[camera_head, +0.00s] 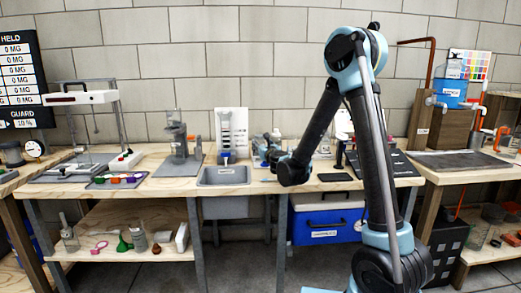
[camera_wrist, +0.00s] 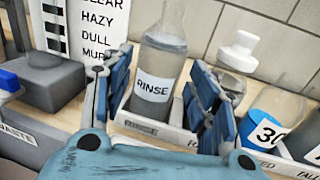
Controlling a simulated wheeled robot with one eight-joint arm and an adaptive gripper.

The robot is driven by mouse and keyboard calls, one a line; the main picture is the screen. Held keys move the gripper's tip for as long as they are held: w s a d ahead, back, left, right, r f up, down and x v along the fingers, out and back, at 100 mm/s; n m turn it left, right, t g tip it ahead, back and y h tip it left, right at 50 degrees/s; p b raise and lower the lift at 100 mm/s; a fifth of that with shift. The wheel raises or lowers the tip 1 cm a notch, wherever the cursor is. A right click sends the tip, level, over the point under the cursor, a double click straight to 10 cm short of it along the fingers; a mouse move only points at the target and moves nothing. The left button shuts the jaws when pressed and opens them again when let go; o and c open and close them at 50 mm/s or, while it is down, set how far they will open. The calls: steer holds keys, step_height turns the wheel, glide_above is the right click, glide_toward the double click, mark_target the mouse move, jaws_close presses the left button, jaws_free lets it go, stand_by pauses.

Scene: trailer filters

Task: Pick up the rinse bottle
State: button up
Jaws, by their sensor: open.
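The rinse bottle (camera_wrist: 154,88) is a clear bottle with a white RINSE label, in the wrist view. It stands upright in a light tray (camera_wrist: 135,122) whose front also reads RINSE. My gripper (camera_wrist: 163,92) is open, with one blue-padded finger on each side of the bottle as seen in that view. I cannot tell whether either finger touches it. The bottle's top is cut off by the frame edge. In the head view my gripper (camera_head: 270,150) is over the bench behind the sink's right side, and the bottle cannot be made out clearly.
A white-capped bottle (camera_wrist: 237,52) stands right of the rinse bottle. A blue-banded container marked 30 (camera_wrist: 268,130) is farther right. A chart board (camera_head: 232,130) stands behind the sink (camera_head: 224,176). A stand (camera_head: 178,140) is left of the sink. The brick wall is close behind.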

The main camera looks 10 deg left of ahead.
mark_target(259, 142)
steer(key=shift+x, duration=2.9)
steer(key=shift+f, duration=0.1)
steer(key=c, duration=1)
